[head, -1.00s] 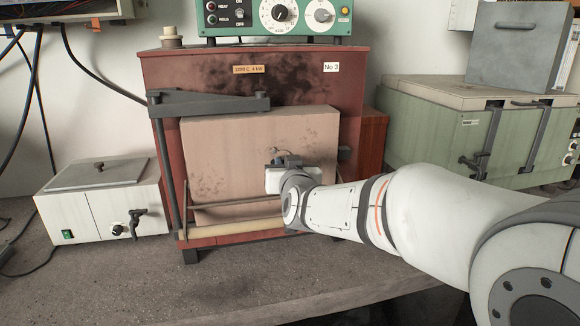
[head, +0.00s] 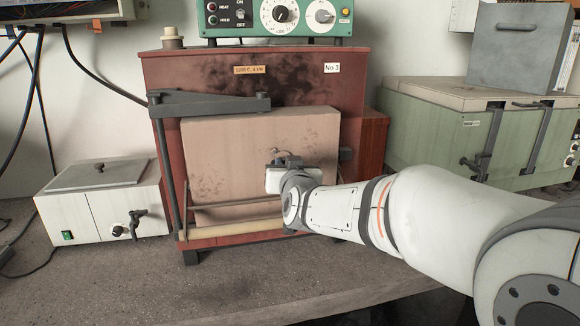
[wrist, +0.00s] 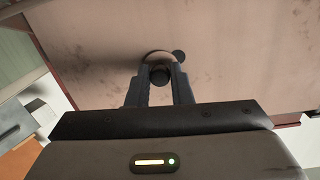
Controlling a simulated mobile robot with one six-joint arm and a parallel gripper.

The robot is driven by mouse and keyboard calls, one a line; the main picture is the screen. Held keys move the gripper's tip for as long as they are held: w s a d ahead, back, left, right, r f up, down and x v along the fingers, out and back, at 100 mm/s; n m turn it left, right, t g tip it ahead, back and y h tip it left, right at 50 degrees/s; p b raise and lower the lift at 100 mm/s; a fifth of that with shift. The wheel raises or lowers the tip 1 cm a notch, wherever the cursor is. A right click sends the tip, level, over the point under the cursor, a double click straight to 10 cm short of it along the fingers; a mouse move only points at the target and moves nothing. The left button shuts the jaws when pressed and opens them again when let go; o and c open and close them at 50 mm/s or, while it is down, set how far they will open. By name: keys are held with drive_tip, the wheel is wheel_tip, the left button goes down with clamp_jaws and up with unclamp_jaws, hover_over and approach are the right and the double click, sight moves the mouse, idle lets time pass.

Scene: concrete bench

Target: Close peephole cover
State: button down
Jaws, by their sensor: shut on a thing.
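The kiln's pale, soot-marked door (head: 235,165) stands shut in the red kiln body (head: 350,90). In the wrist view my gripper (wrist: 161,68) is at the door face, its two dark fingers closed on a small dark round knob (wrist: 160,76). This looks like the knob of the peephole cover. Just beyond the fingertips a rounded edge shows on the door, with a dark round spot (wrist: 179,55) beside it on the right. I cannot tell how much of the peephole is covered. In the head view my wrist hides the knob and peephole.
A dark latch arm (head: 215,102) crosses the door's top left, and a pale handle bar (head: 230,230) runs along its bottom. A white box (head: 100,205) stands left and a green chest (head: 430,135) right. The bench front (head: 260,285) is clear.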

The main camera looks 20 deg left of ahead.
drive_tip(key=shift+r, duration=0.25)
drive_tip(key=c, duration=1.3)
unclamp_jaws()
drive_tip(key=shift+f, duration=0.15)
drive_tip(key=v, duration=0.7)
drive_tip(key=shift+s, duration=0.4)
drive_tip(key=shift+d, duration=0.1)
